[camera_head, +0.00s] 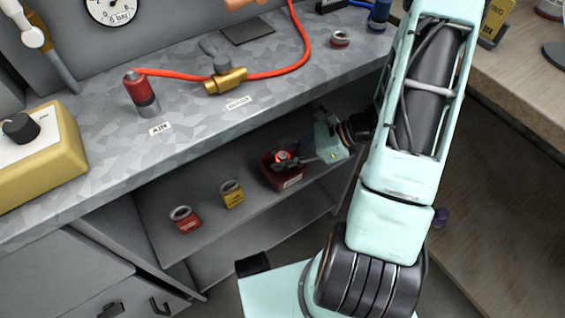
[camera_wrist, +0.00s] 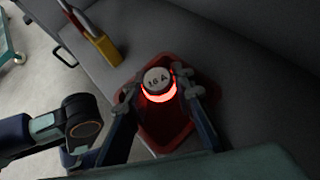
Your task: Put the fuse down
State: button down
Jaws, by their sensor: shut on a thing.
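The fuse (camera_wrist: 157,78) has a pale top marked "16 A" and a glowing red ring. My gripper (camera_wrist: 160,97) is shut on it, with one finger on each side. Below the fuse is a small red bin (camera_wrist: 148,134). In the head view, the fuse (camera_head: 282,156) is at the red bin (camera_head: 290,183) on the shelf under the workbench, and my gripper (camera_head: 297,161) reaches in from the right. I cannot tell whether the fuse touches the bin's floor; the fingers hide part of the bin.
On the same shelf (camera_head: 210,222) stand a yellow padlock (camera_head: 232,198) and a red padlock (camera_head: 185,221), left of the bin. The workbench top (camera_head: 190,120) overhangs the shelf. It carries a red hose (camera_head: 270,73) with a brass valve (camera_head: 226,80). Bare shelf lies between bin and padlocks.

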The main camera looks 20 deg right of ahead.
jog(key=shift+f, duration=0.85)
jog(key=shift+f, duration=0.1)
jog(key=c, duration=1.9)
grip_release()
jog(key=shift+c, duration=0.2)
jog(key=p+v, duration=0.3)
jog(key=v, duration=0.9)
